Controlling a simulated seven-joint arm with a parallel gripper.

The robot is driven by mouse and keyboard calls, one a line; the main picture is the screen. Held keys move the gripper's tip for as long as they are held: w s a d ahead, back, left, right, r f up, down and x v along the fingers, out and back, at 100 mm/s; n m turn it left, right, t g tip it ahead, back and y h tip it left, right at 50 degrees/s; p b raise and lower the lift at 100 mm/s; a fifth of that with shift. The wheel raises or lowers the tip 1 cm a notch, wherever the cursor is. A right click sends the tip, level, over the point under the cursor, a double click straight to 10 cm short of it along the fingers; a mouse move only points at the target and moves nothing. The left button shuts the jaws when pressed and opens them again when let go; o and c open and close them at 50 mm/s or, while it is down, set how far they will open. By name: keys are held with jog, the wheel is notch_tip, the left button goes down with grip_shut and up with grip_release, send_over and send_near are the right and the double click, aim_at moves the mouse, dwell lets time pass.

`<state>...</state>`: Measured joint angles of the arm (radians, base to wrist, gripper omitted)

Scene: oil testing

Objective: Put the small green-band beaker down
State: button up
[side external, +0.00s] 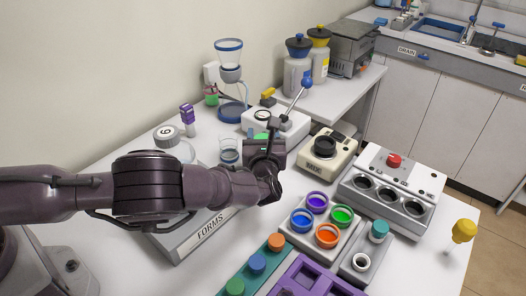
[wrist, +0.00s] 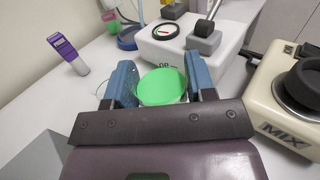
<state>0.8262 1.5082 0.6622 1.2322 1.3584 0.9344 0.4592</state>
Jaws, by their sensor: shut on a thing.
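The small green-band beaker shows in the wrist view as a bright green disc (wrist: 162,86) between the two blue fingers of my gripper (wrist: 161,78). The gripper is shut on it, with one finger at each side. In the side external view my gripper (side external: 262,145) is over the table, just in front of a white boxy device (side external: 290,126). Only a small patch of green (side external: 261,136) shows there. The beaker's lower part is hidden, so I cannot tell whether it touches a surface.
A cream MIX device (side external: 325,155) stands to the right; it also shows in the wrist view (wrist: 277,117). A blue-rimmed glass beaker (side external: 228,148) is left of my gripper. A tray of coloured rings (side external: 328,248) is in front.

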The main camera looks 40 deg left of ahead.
aim_at(263, 133)
jog(key=shift+f, duration=1.95)
jog(key=shift+f, duration=0.1)
jog(key=o, duration=1.1)
jog(key=shift+c, duration=0.2)
jog(key=shift+s+d+r, duration=0.3)
jog(key=shift+s+d, duration=0.2)
jog(key=shift+s, duration=0.1)
jog(key=shift+s+d+r, duration=0.3)
jog(key=shift+s+d, duration=0.2)
jog(key=shift+s, duration=0.05)
notch_tip(263, 133, up, 6)
jog(key=shift+a+r, duration=0.1)
jog(key=shift+a, duration=0.05)
